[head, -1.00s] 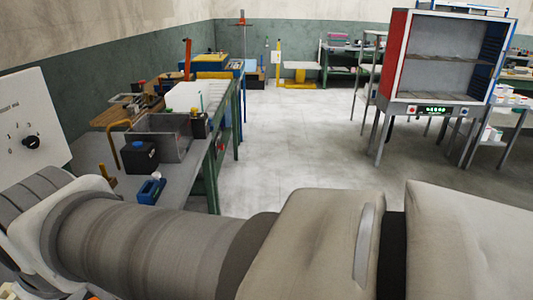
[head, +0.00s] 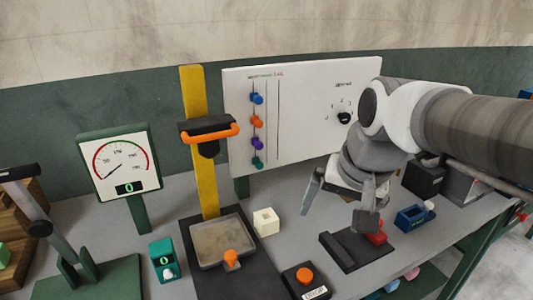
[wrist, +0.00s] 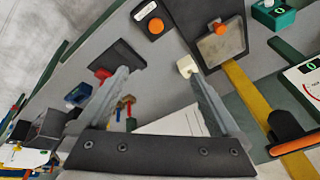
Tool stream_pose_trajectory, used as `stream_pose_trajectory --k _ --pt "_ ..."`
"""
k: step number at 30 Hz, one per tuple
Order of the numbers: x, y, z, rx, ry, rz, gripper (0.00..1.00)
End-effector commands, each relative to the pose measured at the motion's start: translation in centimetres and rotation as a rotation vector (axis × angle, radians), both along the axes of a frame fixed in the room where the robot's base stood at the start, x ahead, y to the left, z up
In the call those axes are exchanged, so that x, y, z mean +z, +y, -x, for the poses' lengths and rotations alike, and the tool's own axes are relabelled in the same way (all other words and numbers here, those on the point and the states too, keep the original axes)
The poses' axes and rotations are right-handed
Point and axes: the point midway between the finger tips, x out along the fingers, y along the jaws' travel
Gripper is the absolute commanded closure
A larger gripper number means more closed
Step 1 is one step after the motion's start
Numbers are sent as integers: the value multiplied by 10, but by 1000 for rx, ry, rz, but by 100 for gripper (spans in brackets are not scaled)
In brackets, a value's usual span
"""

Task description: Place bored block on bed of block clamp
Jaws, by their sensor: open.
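A cream bored block (head: 265,222) with a hole in its top stands on the grey bench, just right of the yellow-post press. In the wrist view the block (wrist: 184,67) appears beside the right fingertip, with no clear grip on it. My gripper (head: 338,203) is open and empty, above the bench to the right of the block; it also shows in the wrist view (wrist: 158,72). I cannot tell for certain which fixture is the block clamp. A black base with a red part (head: 375,238) lies below my gripper. The yellow-post press has a grey bed (head: 222,240) with an orange knob.
A black box with an orange button (head: 304,277) stands at the bench's front. A blue fixture (head: 412,217) sits at right. A pressure gauge (head: 120,165), a teal counter (head: 163,260) and a lever device (head: 40,228) are at left. A white panel (head: 300,115) stands behind.

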Motion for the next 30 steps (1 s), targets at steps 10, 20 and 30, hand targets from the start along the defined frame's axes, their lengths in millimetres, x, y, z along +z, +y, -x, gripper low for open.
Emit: stream_pose_trajectory --k 10,20,30 --pt "-6 26 -102 -307 178 -113 0" --pt "-53 62 -187 -602 308 -120 0" --pt "-108 97 -235 -814 367 -78 0"
